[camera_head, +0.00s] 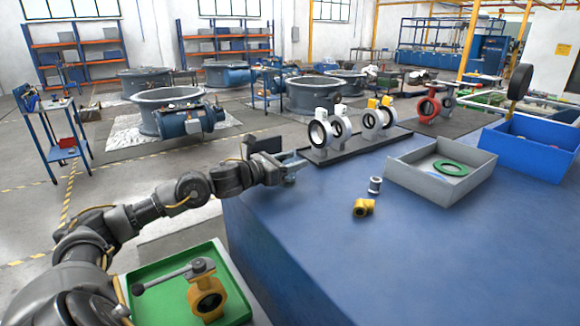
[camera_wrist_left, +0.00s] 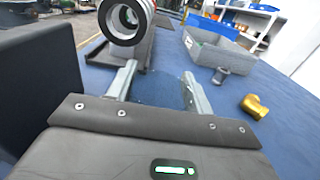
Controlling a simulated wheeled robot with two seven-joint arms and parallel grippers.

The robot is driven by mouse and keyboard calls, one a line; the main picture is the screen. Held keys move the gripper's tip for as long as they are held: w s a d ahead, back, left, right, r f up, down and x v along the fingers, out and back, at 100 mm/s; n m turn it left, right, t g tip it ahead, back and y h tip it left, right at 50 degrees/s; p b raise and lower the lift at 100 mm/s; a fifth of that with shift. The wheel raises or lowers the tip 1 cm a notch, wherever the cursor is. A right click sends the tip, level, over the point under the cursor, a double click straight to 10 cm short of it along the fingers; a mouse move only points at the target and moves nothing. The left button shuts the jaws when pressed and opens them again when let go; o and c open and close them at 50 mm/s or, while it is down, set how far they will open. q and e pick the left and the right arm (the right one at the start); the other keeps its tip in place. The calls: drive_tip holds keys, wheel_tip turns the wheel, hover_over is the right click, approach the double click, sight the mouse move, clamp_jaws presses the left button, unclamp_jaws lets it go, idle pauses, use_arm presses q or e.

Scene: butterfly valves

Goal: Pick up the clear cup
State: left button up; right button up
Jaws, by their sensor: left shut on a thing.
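My left gripper (camera_head: 291,166) is over the left edge of the blue table, near the front end of the black rack. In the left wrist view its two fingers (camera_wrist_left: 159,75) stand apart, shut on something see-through. The clear cup's outline is barely visible; between the fingers I mostly see the blue tabletop behind. No other clear cup can be made out in either view. My right gripper is not in view.
White butterfly valves (camera_head: 320,133) stand on the black rack (camera_head: 345,150) just beyond the gripper. A grey metal cylinder (camera_head: 375,185), a brass fitting (camera_head: 363,208) and a grey bin (camera_head: 440,184) are to the right. The table's front is clear. A green tray (camera_head: 150,309) holds a yellow valve.

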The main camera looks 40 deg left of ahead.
use_arm(q)
drive_tip(key=shift+r+b, duration=0.35)
drive_tip(key=shift+r, duration=0.3)
drive_tip(key=w+a+r+b, duration=0.1)
drive_tip(key=w+a+r, duration=0.2)
drive_tip(key=w+r, duration=0.8)
drive_tip(key=w, duration=0.2)
drive_tip(key=shift+w+a+r, duration=0.15)
drive_tip(key=shift+w+r, duration=0.15)
